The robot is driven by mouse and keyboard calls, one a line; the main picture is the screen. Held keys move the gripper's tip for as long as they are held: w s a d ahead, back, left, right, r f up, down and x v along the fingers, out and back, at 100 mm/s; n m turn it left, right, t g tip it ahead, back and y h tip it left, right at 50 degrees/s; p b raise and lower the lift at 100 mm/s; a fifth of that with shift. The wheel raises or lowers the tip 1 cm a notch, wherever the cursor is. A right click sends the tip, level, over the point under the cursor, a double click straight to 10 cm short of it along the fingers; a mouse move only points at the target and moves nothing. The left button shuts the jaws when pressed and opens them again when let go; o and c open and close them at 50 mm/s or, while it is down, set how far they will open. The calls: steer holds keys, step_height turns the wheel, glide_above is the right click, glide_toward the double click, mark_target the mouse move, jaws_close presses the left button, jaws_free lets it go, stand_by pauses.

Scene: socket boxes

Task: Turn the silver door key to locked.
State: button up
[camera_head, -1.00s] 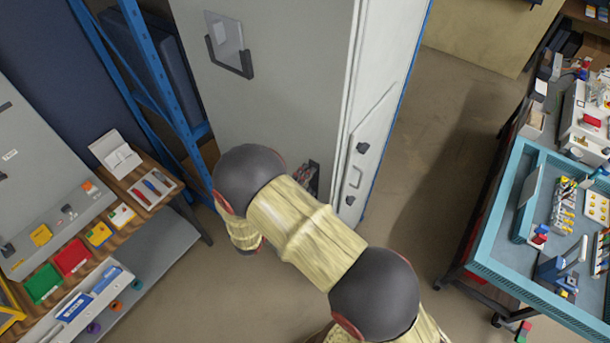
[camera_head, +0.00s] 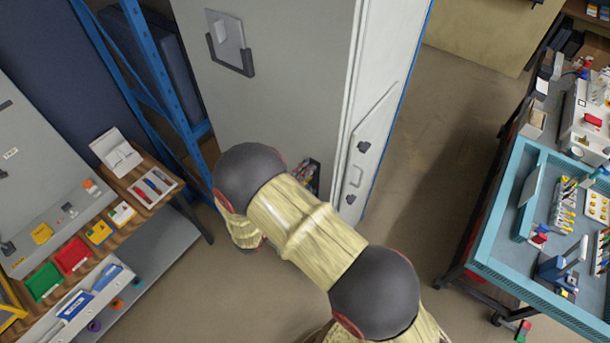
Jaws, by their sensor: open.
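A tall grey cabinet (camera_head: 285,95) stands in the middle. Its narrow white door face (camera_head: 372,140) on the right carries a pale handle (camera_head: 355,177), a dark fitting (camera_head: 364,147) above it and a small dark fitting (camera_head: 350,199) below it. I cannot make out the silver door key or its turn position on any of these. My arm, pale with dark joints, reaches across the front of the cabinet and bends down at its left end.
A small dark holder with red bits (camera_head: 306,173) shows at the cabinet's lower side, partly behind my arm. A bench with coloured bins (camera_head: 72,255) stands at left, a blue shelf frame (camera_head: 160,80) behind it. A teal-edged workbench (camera_head: 500,235) stands at right. Floor between is clear.

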steer(key=shift+s+a, duration=0.1)
steer(key=v, duration=1.1)
steer(key=shift+s+a, duration=0.3)
